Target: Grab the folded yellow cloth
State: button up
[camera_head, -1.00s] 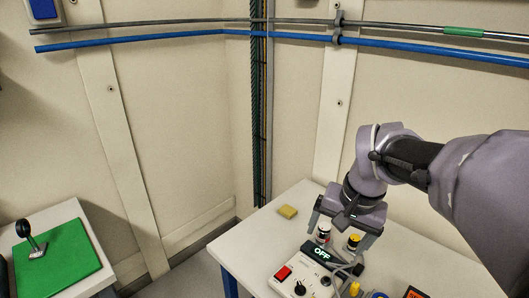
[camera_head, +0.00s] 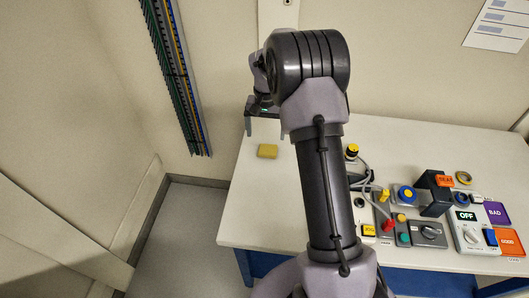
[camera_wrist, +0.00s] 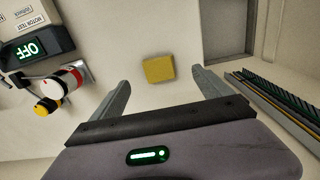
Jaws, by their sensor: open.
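The folded yellow cloth (camera_head: 267,151) lies flat on the white table near its left end. In the wrist view the cloth (camera_wrist: 159,69) sits ahead of my gripper (camera_wrist: 160,82), roughly midway between the two fingers and a little beyond their tips. My gripper is open and empty. In the head view my gripper (camera_head: 265,132) is partly hidden behind my arm, at the back of the table close to the cloth. No finger visibly touches the cloth.
Several switches and a BAD sign (camera_head: 496,213) crowd the table's right. A cable bundle (camera_head: 178,75) runs down the wall.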

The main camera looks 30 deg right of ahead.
send_over(267, 151)
jog(key=f, duration=0.2)
jog(key=f+b, duration=0.1)
jog(key=f, duration=0.1)
jog(key=shift+a, duration=0.4)
jog(key=f+b, duration=0.1)
jog(key=f, duration=0.3)
jog(key=d+f+b, duration=0.1)
jog(key=f, duration=0.1)
jog(key=shift+b, duration=0.35)
jog(key=shift+a+r, duration=0.1)
jog(key=shift+r, duration=0.1)
jog(key=c, duration=1.4)
